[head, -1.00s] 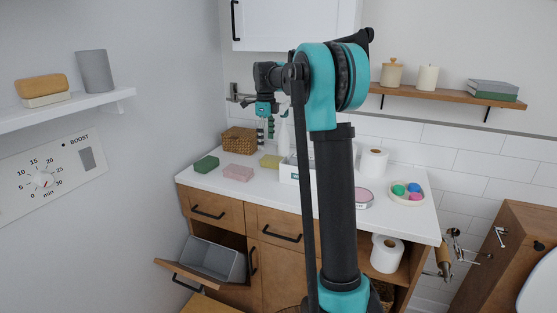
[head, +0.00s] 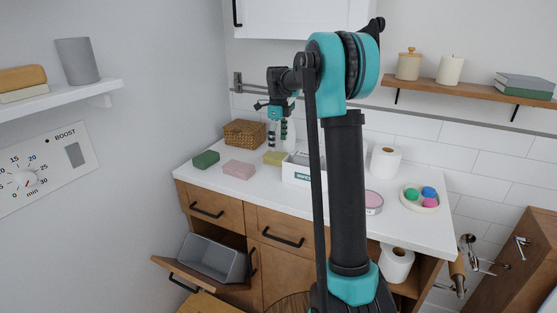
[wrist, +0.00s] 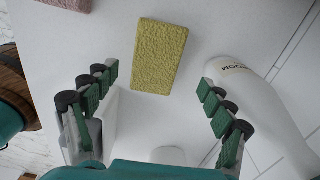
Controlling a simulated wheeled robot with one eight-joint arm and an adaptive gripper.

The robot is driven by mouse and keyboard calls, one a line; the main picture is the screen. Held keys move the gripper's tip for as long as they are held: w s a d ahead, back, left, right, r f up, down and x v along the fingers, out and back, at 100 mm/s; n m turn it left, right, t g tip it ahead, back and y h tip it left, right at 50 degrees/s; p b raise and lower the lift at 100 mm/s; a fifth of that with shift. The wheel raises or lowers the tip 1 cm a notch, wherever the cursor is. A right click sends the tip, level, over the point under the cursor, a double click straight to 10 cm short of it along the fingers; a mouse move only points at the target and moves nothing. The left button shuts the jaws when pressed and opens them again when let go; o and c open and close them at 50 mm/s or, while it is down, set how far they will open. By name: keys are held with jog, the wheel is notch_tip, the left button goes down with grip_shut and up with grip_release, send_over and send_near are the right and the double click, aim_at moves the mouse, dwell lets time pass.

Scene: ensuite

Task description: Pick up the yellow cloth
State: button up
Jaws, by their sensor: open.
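The yellow cloth (wrist: 160,56) is a thick, rough-textured rectangular block lying flat on the white counter. In the head view the yellow cloth (head: 274,158) sits near the back of the counter, between a pink block and a white box. My gripper (wrist: 156,97) is open and empty, with its two green-padded fingers spread wide. In the wrist view the cloth lies beyond and between the fingertips, apart from both. In the head view my gripper (head: 277,132) is above the counter, over the cloth's area, pointing down.
A pink block (head: 239,169), a green block (head: 206,159) and a wicker basket (head: 244,133) are to the left. A white box (head: 297,174) is just right of the cloth. An open drawer (head: 212,260) juts out below.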

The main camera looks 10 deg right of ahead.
aim_at(278, 155)
jog(key=shift+s+f, duration=0.15)
jog(key=shift+f, duration=1.2)
jog(key=shift+s+f, duration=0.15)
jog(key=shift+f, duration=1.2)
jog(key=shift+c, duration=0.3)
jog(key=c, duration=1.2)
